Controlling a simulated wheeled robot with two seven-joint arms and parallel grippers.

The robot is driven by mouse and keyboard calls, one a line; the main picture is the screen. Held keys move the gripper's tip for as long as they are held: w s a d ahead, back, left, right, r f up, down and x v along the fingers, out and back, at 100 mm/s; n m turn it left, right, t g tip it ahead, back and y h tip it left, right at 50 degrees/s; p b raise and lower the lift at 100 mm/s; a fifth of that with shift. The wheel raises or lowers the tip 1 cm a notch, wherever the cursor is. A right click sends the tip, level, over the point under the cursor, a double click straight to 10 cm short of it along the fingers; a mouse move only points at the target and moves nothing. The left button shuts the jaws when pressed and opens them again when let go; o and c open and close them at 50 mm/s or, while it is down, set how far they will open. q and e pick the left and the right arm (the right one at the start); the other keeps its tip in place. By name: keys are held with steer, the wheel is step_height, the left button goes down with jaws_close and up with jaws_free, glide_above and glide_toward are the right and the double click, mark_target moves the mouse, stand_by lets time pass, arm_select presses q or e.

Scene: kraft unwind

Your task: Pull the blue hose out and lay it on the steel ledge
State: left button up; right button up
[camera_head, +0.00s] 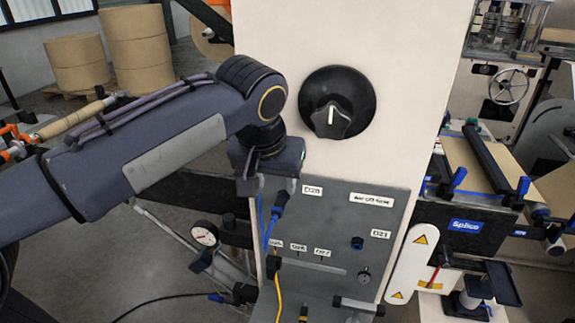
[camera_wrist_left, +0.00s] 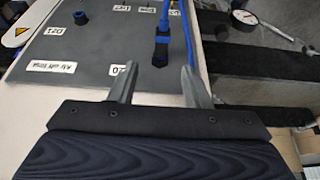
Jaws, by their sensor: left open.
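The blue hose (camera_head: 270,230) ends in a dark connector (camera_head: 281,203) on the grey panel (camera_head: 330,212), beside the D28 label. In the left wrist view the hose (camera_wrist_left: 163,18) runs up from the dark connector (camera_wrist_left: 160,47), and another blue length passes right of it. My left gripper (camera_head: 266,186) is just above the connector in the head view. In the wrist view its open fingers (camera_wrist_left: 158,80) are empty, with the connector ahead between and beyond the tips. A pale strip (camera_head: 315,267) crosses the lower panel; I cannot tell if it is the steel ledge.
A black rotary knob (camera_head: 337,102) is on the white cabinet above the panel. A blue fitting (camera_head: 357,243) is by D21. A yellow hose (camera_head: 278,295) hangs below, and a pressure gauge (camera_head: 205,233) stands left. A lever (camera_head: 358,306) juts out lower right.

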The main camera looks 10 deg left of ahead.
mark_target(279, 204)
arm_select(q)
steer(key=x, duration=0.7)
steer(key=shift+w+a+f, duration=0.1)
steer(key=shift+a+f, duration=0.05)
steer(key=shift+f, duration=0.15)
jaws_close()
stand_by(0.6)
steer(key=shift+s+b, duration=0.6)
steer(key=shift+s, duration=2.05)
steer(key=shift+a, duration=0.1)
